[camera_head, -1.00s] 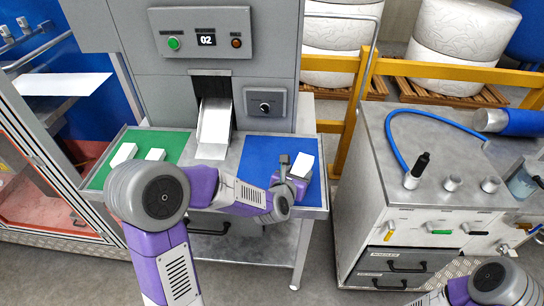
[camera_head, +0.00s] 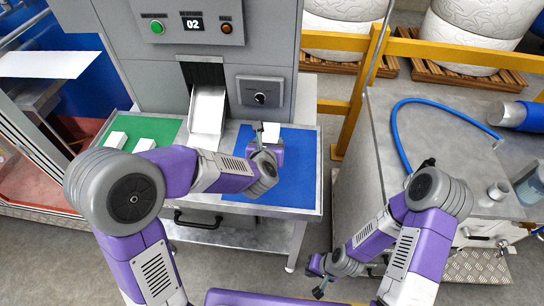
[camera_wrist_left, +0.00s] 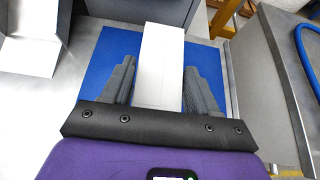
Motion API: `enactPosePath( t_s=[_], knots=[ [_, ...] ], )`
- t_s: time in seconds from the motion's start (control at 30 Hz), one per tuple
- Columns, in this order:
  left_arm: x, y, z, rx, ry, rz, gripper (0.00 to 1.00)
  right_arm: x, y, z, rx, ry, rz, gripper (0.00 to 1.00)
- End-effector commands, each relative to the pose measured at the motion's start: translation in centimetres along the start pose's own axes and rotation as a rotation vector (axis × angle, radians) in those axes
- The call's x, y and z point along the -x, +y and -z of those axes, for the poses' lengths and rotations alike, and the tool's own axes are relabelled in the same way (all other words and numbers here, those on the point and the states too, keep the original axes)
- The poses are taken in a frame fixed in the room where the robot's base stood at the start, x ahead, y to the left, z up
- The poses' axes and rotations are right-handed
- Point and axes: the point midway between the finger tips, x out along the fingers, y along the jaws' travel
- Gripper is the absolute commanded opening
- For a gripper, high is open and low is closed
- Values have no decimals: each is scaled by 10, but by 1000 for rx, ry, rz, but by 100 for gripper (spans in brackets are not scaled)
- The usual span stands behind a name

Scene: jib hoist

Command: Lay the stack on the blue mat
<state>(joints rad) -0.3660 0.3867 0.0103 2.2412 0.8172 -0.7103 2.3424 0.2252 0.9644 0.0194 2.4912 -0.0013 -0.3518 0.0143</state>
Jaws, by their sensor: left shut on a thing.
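The blue mat (camera_head: 296,172) lies on the right part of the bench in front of the machine. My left gripper (camera_head: 265,143) is over the mat's left back part. It is shut on a white stack (camera_wrist_left: 160,60), which stands between its two dark fingers in the left wrist view. In the head view only a small white part of the stack (camera_head: 273,131) shows behind the gripper. I cannot tell whether it touches the mat. My right gripper (camera_head: 320,277) hangs low in front of the bench's right end; its finger opening is unclear.
A metal chute (camera_head: 207,108) comes down from the machine left of the mat. Two white blocks (camera_head: 116,140) (camera_head: 144,145) lie on a green mat (camera_head: 165,129) at the left. A grey cabinet (camera_head: 385,150) with a blue hose stands at the right. The mat's right and front parts are bare.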

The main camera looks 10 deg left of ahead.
Motion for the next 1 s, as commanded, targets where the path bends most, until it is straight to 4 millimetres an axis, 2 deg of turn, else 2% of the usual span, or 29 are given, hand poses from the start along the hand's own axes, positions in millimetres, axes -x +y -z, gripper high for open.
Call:
enactPosePath(
  t_s=[0.03,0.1,0.2,0.33,0.47,0.7,0.87,1.0],
  knots=[
    [10,-17,-8,-5,7,7,27,8,-3,0,0,0,0,0],
    [19,-33,-10,-6,24,5,27,13,-5,0,0,0,0,0],
    [32,-53,-12,-9,42,5,27,18,-7,-1,1,1,0,0],
    [42,-68,-13,-8,57,2,27,22,-8,-1,1,1,0,0],
    [44,-74,-6,-10,66,0,27,20,-8,-1,1,1,0,0],
    [22,-74,35,-11,69,-3,27,2,-1,0,1,1,0,0],
    [16,-74,46,-9,67,-1,27,-1,0,0,1,1,0,0],
    [6,-73,64,-11,69,-2,27,-8,3,1,1,1,0,0]
  ],
)
